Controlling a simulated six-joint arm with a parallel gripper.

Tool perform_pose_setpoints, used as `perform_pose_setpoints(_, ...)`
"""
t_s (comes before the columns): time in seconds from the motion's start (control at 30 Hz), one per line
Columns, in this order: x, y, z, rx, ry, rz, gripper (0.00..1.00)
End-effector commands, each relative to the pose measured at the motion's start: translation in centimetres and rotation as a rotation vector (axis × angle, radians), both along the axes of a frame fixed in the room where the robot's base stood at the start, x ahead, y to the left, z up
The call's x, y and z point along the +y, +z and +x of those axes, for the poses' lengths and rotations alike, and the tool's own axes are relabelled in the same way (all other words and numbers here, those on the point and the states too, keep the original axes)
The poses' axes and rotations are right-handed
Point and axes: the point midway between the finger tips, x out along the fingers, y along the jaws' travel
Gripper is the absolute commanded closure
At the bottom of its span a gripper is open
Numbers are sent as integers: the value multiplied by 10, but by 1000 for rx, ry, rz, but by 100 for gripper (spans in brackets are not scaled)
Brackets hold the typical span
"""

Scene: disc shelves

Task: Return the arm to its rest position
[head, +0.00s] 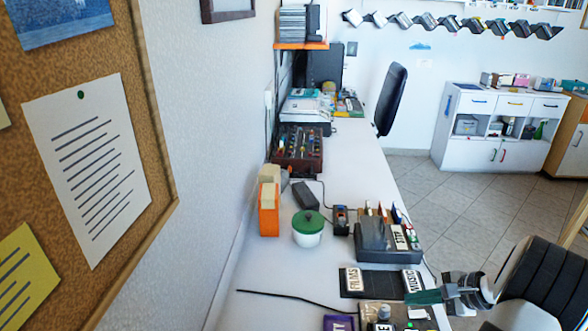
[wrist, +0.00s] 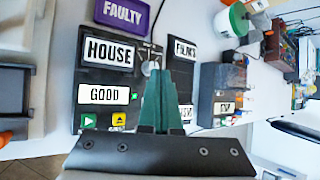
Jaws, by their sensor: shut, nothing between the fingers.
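My gripper (head: 424,297) is at the lower right of the head view, over the front part of the long white desk (head: 335,160). Its green fingers point left, close to the dark tray labelled FILMS and MUSIC (head: 380,283). In the wrist view the gripper (wrist: 160,88) has its fingers together with nothing between them. Behind the fingers lies a dark board (wrist: 105,70) with HOUSE and GOOD labels. The fingers partly cover the FILMS and MUSIC tray there. I cannot tell the exact height of the gripper above the desk.
A grey device with a STEP label (head: 388,240) stands beyond the tray. A white tub with a green lid (head: 308,229) and an orange holder (head: 268,211) stand near the wall. A dark chair (head: 548,285) is at the right.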

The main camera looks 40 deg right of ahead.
Motion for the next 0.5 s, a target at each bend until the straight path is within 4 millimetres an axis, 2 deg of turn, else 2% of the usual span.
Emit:
perform_pose_setpoints(0.03, 32, 20, 36, 26, 124, -16, 100)
perform_pose_setpoints(0.07, 56, 31, 56, 46, 206, -23, 100)
perform_pose_setpoints(0.1, 91, 45, 79, 75, 317, -38, 100)
perform_pose_setpoints(0.17, 148, 63, 104, 119, 486, -65, 100)
perform_pose_setpoints(0.2, 189, 74, 114, 149, 602, -89, 100)
perform_pose_setpoints(0.23, 220, 81, 118, 171, 694, -111, 100)
perform_pose_setpoints(0.27, 252, 88, 118, 194, 785, -136, 100)
perform_pose_setpoints(0.3, 294, 96, 112, 223, 913, -177, 100)
perform_pose_setpoints(0.33, 323, 100, 104, 244, 1007, -212, 100)
perform_pose_setpoints(0.37, 350, 103, 92, 262, 1102, -250, 100)
perform_pose_setpoints(0.4, 382, 105, 72, 286, 1225, -307, 100)
perform_pose_setpoints(0.5, 427, 102, 22, 323, 1472, -444, 100)
